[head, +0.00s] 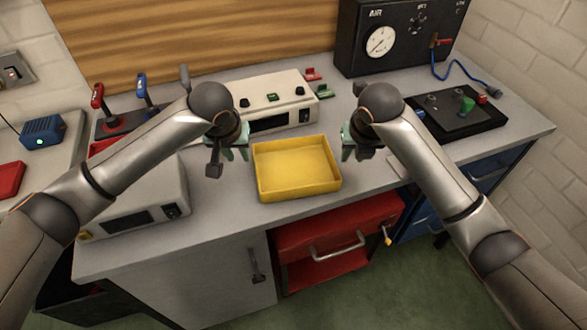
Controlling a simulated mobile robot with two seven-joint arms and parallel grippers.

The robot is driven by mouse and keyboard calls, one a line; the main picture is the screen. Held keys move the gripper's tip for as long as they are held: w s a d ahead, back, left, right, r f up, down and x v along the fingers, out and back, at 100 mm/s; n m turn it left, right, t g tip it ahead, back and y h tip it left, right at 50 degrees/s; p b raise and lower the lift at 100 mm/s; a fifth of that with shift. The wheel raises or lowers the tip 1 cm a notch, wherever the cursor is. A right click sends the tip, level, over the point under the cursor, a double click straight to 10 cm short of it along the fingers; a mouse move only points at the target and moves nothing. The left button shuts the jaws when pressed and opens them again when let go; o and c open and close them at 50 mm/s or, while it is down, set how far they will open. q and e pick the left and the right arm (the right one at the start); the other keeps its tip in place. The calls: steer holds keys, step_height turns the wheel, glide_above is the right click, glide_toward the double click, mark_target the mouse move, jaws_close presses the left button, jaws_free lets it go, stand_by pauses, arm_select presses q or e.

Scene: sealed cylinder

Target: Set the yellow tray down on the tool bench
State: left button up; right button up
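The yellow tray (297,190) is a shallow, empty rectangular box, level and upright in the middle of the head view. It appears to rest on the grey top of the tool bench (225,225), close to the front edge; its underside is hidden. My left gripper (228,158) is just left of the tray, with its fingers apart and nothing between them. My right gripper (356,152) is just right of the tray, its fingers also seeming apart and empty. Neither gripper visibly holds the tray's walls.
A beige instrument (285,97) stands behind the tray. Another grey box (140,205) is at the left under my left arm. A black air gauge panel (400,40) is at the back, and a black board (460,112) lies at the right. A red drawer (320,240) is below the bench top.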

arm_select(q)
steer(key=v, duration=1.2)
arm_select(e)
steer(key=v, duration=1.2)
